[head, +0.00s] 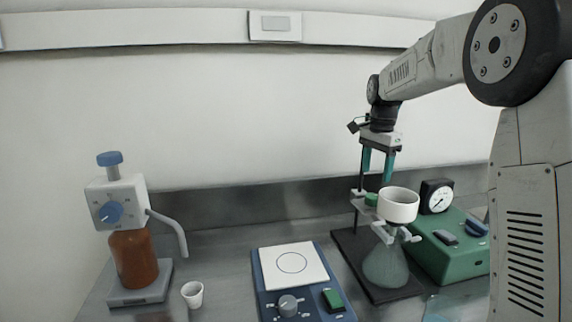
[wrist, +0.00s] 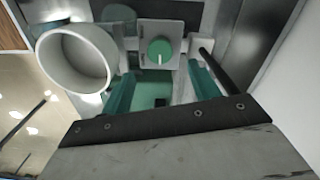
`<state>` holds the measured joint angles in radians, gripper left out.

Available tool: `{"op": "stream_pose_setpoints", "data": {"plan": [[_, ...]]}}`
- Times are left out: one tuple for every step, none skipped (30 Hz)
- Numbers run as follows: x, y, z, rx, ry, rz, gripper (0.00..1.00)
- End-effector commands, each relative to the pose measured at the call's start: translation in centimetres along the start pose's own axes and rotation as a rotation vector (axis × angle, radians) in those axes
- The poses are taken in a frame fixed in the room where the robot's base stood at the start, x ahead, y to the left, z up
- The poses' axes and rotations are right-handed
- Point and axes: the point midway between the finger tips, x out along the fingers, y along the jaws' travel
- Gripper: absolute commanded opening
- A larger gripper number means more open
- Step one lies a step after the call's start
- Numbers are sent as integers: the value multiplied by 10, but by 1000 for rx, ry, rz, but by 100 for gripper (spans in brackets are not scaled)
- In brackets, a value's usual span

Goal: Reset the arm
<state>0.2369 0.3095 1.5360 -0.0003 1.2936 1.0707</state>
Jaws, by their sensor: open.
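My gripper (head: 377,166) hangs from my arm at the right of the head view, fingers pointing down. Its two teal fingers are apart, with nothing held between them. It is above and behind a white funnel cup (head: 398,205), which sits on a conical flask (head: 386,265) clamped to a stand. In the wrist view my gripper (wrist: 162,88) shows its fingers spread on either side of a green knob (wrist: 160,51) on a grey block. The white cup (wrist: 75,68) is to the left of the fingers there.
A green pump box (head: 450,250) with a round gauge (head: 437,196) stands right of the flask. A blue stirrer plate (head: 295,272) is at the centre. A small white cup (head: 193,293) and a dispenser on a brown bottle (head: 134,258) stand at left. The wall is behind.

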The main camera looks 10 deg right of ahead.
Motion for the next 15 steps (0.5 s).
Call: {"op": "stream_pose_setpoints", "data": {"plan": [[-2, 2, 2, -8, 1, -2, 61], [-4, 4, 5, -17, 2, -3, 61], [-7, 8, 9, -35, 3, -5, 61], [-10, 13, 14, -54, 4, -7, 61], [-14, 19, 20, -78, 6, -9, 61], [-20, 28, 30, -117, 8, -13, 61], [-24, 37, 39, -152, 10, -16, 61], [-29, 46, 48, -191, 13, -20, 61], [-34, 61, 62, -247, 16, -23, 61], [-38, 73, 72, -292, 18, -26, 61], [-40, 85, 82, -338, 21, -29, 61], [-43, 101, 95, -398, 24, -33, 61], [-45, 113, 104, -442, 27, -35, 61], [-46, 125, 114, -487, 30, -37, 61], [-46, 142, 126, -547, 34, -41, 61]]}}
